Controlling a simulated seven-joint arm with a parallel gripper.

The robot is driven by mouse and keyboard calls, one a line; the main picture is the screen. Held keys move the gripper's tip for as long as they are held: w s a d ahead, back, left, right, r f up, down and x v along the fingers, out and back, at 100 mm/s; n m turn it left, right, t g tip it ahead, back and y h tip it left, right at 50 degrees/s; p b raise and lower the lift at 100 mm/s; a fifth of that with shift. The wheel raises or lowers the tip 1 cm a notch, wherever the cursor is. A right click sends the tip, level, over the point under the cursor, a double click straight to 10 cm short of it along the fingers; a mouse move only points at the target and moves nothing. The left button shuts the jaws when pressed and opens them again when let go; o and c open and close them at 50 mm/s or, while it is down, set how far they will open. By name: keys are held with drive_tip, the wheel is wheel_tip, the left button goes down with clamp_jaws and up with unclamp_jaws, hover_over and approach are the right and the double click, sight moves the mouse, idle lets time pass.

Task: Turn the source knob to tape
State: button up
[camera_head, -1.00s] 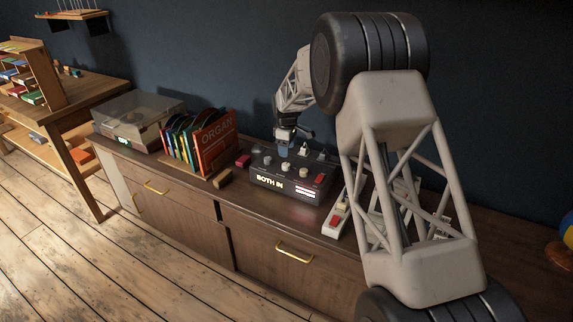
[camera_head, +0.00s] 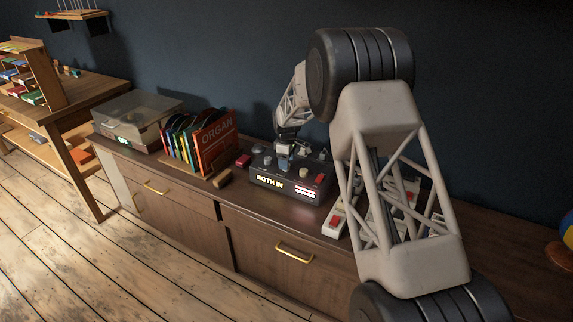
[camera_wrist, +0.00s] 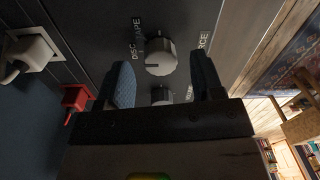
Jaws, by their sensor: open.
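The source knob (camera_wrist: 160,57) is round and grey. Labels "DISC" and "TAPE" run along its left side, and part of "SOURCE" shows at its right. A mark on the knob points left, seemingly nearer "DISC". My gripper (camera_wrist: 160,66) is open, its blue-grey fingers on either side of the knob, with gaps visible; I cannot tell their height against it. In the head view my gripper (camera_head: 284,162) is over the box and hides part of its top.
A second knob (camera_wrist: 161,95) lies close by, partly hidden by my gripper. Record sleeves (camera_head: 212,145) and a turntable (camera_head: 135,120) stand left of the box. A dark wall (camera_head: 220,60) rises behind.

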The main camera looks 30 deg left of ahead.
drive_tip(key=shift+f, duration=0.85)
drive_tip(key=shift+c, duration=0.4)
drive_tip(key=c, duration=0.8)
drive_tip(key=shift+c, duration=0.2)
drive_tip(key=shift+m, duration=0.4)
drive_tip(key=m, duration=0.3)
drive_tip(key=shift+r+m, duration=0.1)
drive_tip(key=shift+m, duration=0.2)
drive_tip(key=shift+s+m, duration=0.1)
drive_tip(key=shift+m, duration=2.1)
